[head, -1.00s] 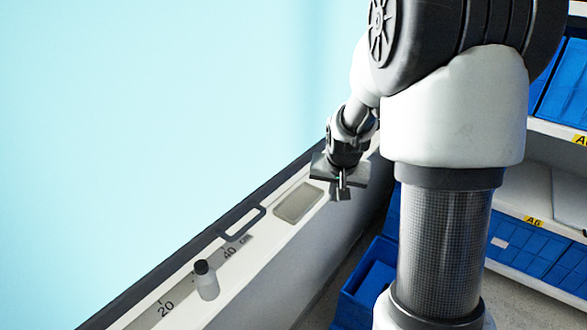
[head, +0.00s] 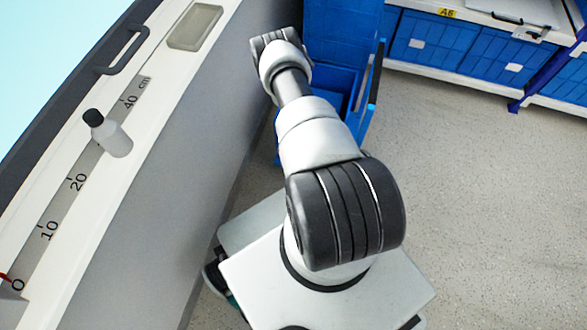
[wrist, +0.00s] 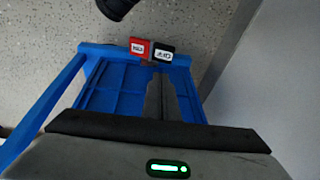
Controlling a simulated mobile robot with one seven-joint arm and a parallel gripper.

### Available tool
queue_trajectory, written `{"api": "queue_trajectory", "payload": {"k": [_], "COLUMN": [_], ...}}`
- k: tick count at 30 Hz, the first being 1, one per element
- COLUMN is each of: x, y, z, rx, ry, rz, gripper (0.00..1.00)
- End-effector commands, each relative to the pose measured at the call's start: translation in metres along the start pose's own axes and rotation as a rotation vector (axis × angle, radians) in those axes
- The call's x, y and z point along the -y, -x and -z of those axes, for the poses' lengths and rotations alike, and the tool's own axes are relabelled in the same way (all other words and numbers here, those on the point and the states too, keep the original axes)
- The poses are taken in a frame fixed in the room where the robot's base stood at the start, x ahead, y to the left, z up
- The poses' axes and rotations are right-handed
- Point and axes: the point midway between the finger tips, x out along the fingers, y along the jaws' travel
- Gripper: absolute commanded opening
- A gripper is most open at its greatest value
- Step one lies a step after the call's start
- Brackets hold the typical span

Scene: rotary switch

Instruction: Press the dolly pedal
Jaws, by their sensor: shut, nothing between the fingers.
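The blue dolly (wrist: 108,90) fills the middle of the wrist view, seen from above. At its far edge sit a red pedal (wrist: 139,47) and, close on its right, a black pedal (wrist: 163,52), both with white labels I cannot read surely. My gripper (wrist: 160,80) is shut and empty, its fingers over the dolly and pointing toward the pedals. The fingertips appear just short of the pedals in the picture; I cannot tell their height above them. In the head view, blue parts (head: 330,75) show beyond my arm, but the pedals and my fingers are hidden.
A counter with a printed ruler (head: 62,205), a bottle (head: 110,135), a dark handle (head: 125,50) and a shallow recess (head: 196,25) runs along the left. Its grey side wall (head: 200,150) is close to my arm. Shelves with blue bins (head: 465,45) stand behind. Floor (head: 460,180) at right is clear.

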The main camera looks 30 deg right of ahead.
Motion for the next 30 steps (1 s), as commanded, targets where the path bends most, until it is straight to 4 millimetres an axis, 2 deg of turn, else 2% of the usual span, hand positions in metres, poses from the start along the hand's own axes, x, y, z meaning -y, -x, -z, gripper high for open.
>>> {"api": "queue_trajectory", "payload": {"k": [5, 12, 18, 24, 30], "x": [-0.001, -0.002, 0.001, 0.004, 0.005], "y": [-0.027, -0.080, -0.115, -0.132, -0.135], "z": [-0.002, -0.003, -0.007, -0.012, -0.012], "rx": [0.001, 0.001, 0.002, 0.002, 0.002], "ry": [-0.001, 0.001, 0.002, 0.001, 0.001], "rz": [-0.001, -0.001, -0.002, -0.002, -0.002], "gripper": [0.00, 0.00, 0.00, 0.00, 0.00]}}
